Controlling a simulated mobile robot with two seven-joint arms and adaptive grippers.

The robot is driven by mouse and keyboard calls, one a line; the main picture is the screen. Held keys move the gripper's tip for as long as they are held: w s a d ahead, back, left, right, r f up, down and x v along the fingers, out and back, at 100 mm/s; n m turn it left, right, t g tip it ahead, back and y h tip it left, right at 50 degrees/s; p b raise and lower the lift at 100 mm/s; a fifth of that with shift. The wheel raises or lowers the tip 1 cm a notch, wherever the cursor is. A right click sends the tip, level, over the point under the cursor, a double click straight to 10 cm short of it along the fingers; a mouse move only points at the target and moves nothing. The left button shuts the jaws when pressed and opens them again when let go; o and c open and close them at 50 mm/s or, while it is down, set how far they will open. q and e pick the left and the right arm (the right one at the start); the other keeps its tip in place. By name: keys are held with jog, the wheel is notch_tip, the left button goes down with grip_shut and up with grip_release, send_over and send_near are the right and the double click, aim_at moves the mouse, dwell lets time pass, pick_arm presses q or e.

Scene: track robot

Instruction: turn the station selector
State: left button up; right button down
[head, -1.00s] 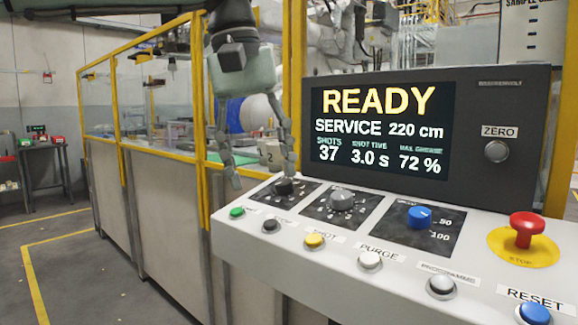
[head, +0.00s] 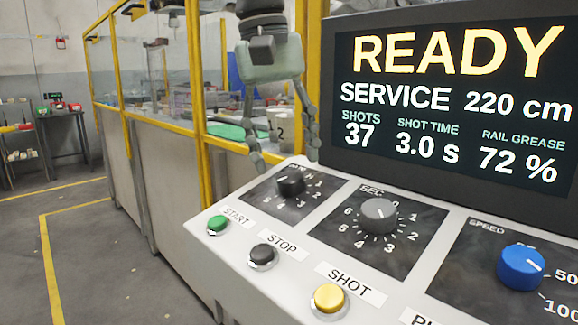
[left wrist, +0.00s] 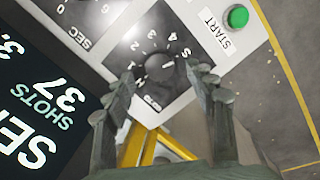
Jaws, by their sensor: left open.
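The likely station selector is a black rotary knob (head: 290,182) on a dark numbered plate at the left end of the sloped console. Its small label is hard to read. The knob's white mark points to the upper left. My left gripper (head: 286,160) is open and empty, fingers down, just above and behind the knob. In the left wrist view the knob (left wrist: 160,66) shows between the two spread fingers (left wrist: 164,78), with no finger visibly closed on it. My right gripper is in neither view.
A grey SEC knob (head: 380,216) and a blue SPEED knob (head: 521,267) sit to the right. START (head: 217,223), STOP (head: 262,255) and SHOT (head: 328,298) buttons line the front. The READY screen (head: 455,110) rises behind. A yellow-framed fence (head: 205,130) stands left.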

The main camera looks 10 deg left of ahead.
aim_at(289, 176)
pick_arm(q)
jog(key=shift+w+d+f, duration=0.1)
jog(key=shift+f, duration=0.65)
jog(key=shift+w+d+f, duration=0.1)
jog(key=shift+f, duration=0.65)
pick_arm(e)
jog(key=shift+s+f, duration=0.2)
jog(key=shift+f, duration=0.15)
pick_arm(q)
jog(key=shift+c, duration=0.6)
jog(key=c, duration=1)
jog(key=shift+c, duration=0.2)
